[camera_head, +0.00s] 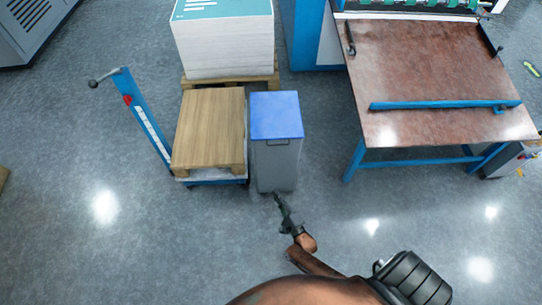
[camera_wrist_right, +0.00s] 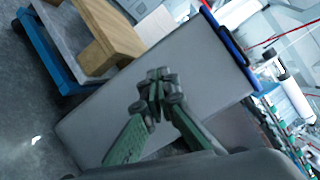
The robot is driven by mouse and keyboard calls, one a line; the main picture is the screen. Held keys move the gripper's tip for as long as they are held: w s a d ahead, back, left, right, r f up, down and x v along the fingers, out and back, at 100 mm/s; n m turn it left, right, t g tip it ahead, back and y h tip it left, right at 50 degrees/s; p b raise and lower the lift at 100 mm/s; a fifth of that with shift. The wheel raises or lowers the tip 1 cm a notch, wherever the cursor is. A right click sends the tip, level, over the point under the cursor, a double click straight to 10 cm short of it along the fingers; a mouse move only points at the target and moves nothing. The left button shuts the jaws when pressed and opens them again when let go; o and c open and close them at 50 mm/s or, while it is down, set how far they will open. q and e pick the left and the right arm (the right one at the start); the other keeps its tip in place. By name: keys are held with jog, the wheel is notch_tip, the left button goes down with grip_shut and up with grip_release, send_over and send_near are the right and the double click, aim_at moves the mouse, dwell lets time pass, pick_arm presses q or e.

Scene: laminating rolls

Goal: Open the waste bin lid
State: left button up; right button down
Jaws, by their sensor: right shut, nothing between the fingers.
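The waste bin (camera_head: 277,166) is a tall grey bin with a flat blue lid (camera_head: 276,115), and the lid lies shut on top. A dark handle shows on its front just under the lid. My right gripper (camera_head: 277,195) is shut and empty, low in front of the bin near its base in the head view. In the right wrist view the shut fingers (camera_wrist_right: 157,85) are in front of the grey bin wall (camera_wrist_right: 200,65), and the blue lid edge (camera_wrist_right: 228,42) is at the upper right. I cannot tell whether the fingertips touch the wall. My left gripper is not in view.
A cart with a wooden pallet top (camera_head: 208,128) stands close along the bin's left side. A paper stack (camera_head: 222,45) on a pallet is behind it. A brown-topped table (camera_head: 430,75) with blue legs stands to the right. The floor in front is clear.

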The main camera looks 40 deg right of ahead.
pick_arm(q)
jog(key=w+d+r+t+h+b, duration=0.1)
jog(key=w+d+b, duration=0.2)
jog(key=b, duration=0.9)
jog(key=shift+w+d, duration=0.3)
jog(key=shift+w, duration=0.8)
pick_arm(e)
jog(key=w+d+r+m+t+h, duration=0.2)
jog(key=w+d+r+m+h, duration=0.7)
jog(key=m, duration=0.9)
notch_tip(320, 180, up, 3)
jog(key=w+h, duration=0.2)
jog(key=shift+w+d, duration=0.15)
jog(key=shift+w, duration=0.2)
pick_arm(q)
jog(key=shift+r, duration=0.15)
pick_arm(e)
jog(key=shift+m, duration=0.3)
